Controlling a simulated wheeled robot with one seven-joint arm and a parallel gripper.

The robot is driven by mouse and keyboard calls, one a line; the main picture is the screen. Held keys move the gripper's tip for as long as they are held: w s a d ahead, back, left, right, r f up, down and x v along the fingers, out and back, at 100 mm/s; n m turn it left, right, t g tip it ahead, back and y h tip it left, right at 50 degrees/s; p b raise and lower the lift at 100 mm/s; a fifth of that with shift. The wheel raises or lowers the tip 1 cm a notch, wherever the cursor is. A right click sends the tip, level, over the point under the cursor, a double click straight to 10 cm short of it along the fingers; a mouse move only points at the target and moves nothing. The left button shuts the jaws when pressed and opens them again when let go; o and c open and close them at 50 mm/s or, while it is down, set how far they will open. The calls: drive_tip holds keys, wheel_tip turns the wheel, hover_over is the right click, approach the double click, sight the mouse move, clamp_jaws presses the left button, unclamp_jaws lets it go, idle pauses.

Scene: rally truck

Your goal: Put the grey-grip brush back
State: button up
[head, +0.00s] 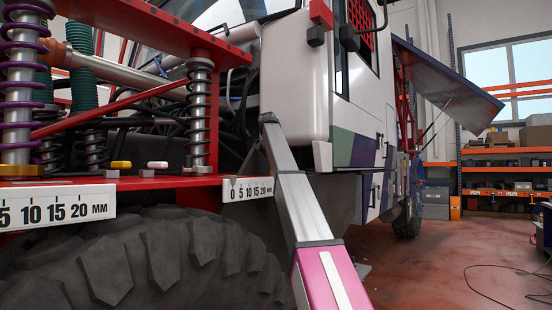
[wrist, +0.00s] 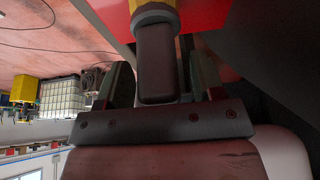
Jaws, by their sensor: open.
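In the wrist view, a dark grey grip (wrist: 157,65) with a grey collar (wrist: 155,14) and a yellow part beyond it, probably the grey-grip brush, reaches down from the top edge. My gripper (wrist: 158,78) is open, with one dark finger on each side of this grip. I cannot tell whether either finger touches it. The brush's far end is out of frame. In the head view my arm (head: 292,200) reaches up toward the truck's side; the gripper cannot be made out there.
A red ledge (head: 60,187) with millimetre scales carries a small yellow piece (head: 121,165) and a pale piece (head: 157,165). The floor (head: 430,270) at right is largely clear, with cables.

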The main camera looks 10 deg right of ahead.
drive_tip(key=v, duration=1)
drive_tip(key=shift+s+r, duration=0.2)
drive_tip(key=shift+r, duration=0.2)
